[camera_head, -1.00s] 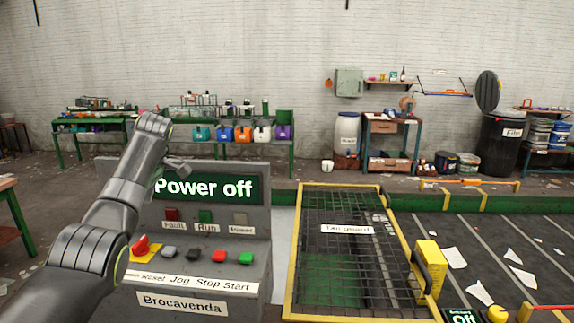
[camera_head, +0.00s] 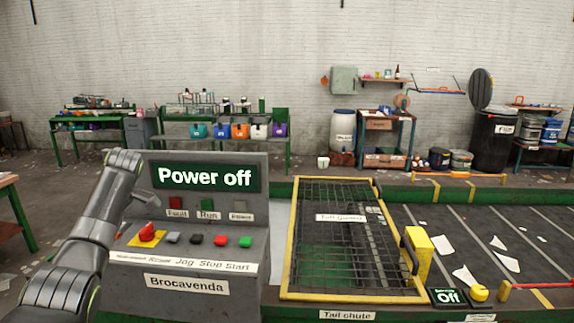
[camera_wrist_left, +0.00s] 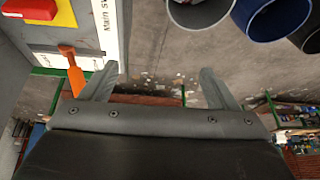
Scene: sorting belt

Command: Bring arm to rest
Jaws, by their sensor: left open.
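My left arm (camera_head: 90,225) rises at the left of the head view, in front of the left edge of the grey control panel (camera_head: 215,285). My left gripper (camera_wrist_left: 162,85) shows in the wrist view with its two fingers apart and nothing between them. In the head view the gripper is small and partly hidden behind the wrist, near the panel's left side. The panel's screen (camera_head: 206,177) reads "Power off". Below it are a red knob on a yellow plate (camera_head: 147,234) and several push buttons. My right gripper is not in view.
A yellow-framed mesh guard (camera_head: 288,258) stands right of the panel, beside the dark belt (camera_head: 480,235) with paper scraps. A small sign (camera_head: 447,297) reads "Off". In the wrist view an orange lever (camera_wrist_left: 75,72) is close to the left finger, and several round containers (camera_wrist_left: 200,14) are at the top.

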